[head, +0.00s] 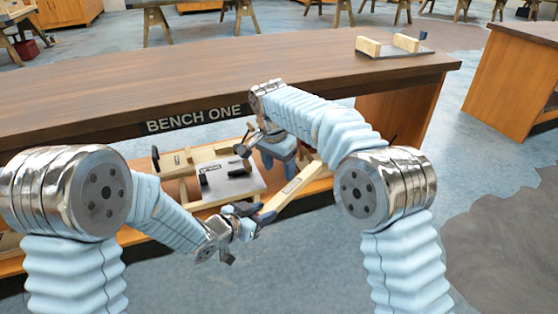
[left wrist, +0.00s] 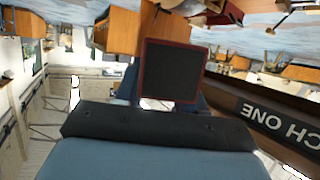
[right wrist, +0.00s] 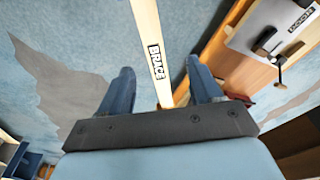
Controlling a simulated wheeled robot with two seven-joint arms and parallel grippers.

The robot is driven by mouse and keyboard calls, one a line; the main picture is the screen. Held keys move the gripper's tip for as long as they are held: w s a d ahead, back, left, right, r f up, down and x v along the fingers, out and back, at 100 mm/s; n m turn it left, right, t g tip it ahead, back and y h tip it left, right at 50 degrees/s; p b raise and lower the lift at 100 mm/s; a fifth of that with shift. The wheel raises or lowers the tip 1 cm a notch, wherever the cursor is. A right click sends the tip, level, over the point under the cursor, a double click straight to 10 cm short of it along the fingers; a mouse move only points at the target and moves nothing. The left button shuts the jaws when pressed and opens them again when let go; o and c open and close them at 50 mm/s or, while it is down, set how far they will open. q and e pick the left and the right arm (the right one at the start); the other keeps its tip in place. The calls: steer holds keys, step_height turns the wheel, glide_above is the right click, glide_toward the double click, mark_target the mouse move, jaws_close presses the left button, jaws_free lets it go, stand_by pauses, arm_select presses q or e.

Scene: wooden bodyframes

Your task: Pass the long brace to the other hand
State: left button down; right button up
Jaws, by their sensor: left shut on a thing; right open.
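The long brace (head: 292,187) is a pale wooden bar with a printed label. My left gripper (head: 246,218) is shut on its lower left end, in front of the bench. The bar slants up to the right, its far end partly hidden by my right arm. My right gripper (head: 281,153) is open, above and behind the bar. In the right wrist view the brace (right wrist: 151,45) passes between the open fingers (right wrist: 160,75), with no clear contact. In the left wrist view a dark square face (left wrist: 172,71) stands before the fingers; I cannot tell what it is.
The dark bench top (head: 220,75) marked BENCH ONE stands behind my arms. A grey fixture board (head: 228,184) with clamps and wooden blocks lies on its lower shelf, close to both grippers. Another fixture (head: 395,50) is on the bench top.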

mark_target(282, 191)
steer(key=f, duration=0.6)
steer(key=w+d+f, duration=0.1)
steer(key=f, duration=0.2)
steer(key=shift+f, duration=0.3)
steer(key=shift+c, duration=0.5)
arm_select(q)
steer(key=c, duration=1.9)
jaws_free()
steer(key=shift+d, duration=0.1)
arm_select(e)
steer(key=shift+w+a, duration=0.1)
steer(key=c, duration=1)
arm_select(q)
steer(key=o, duration=0.8)
arm_select(e)
steer(key=shift+r, duration=0.1)
jaws_close()
arm_select(q)
steer(key=o, duration=0.5)
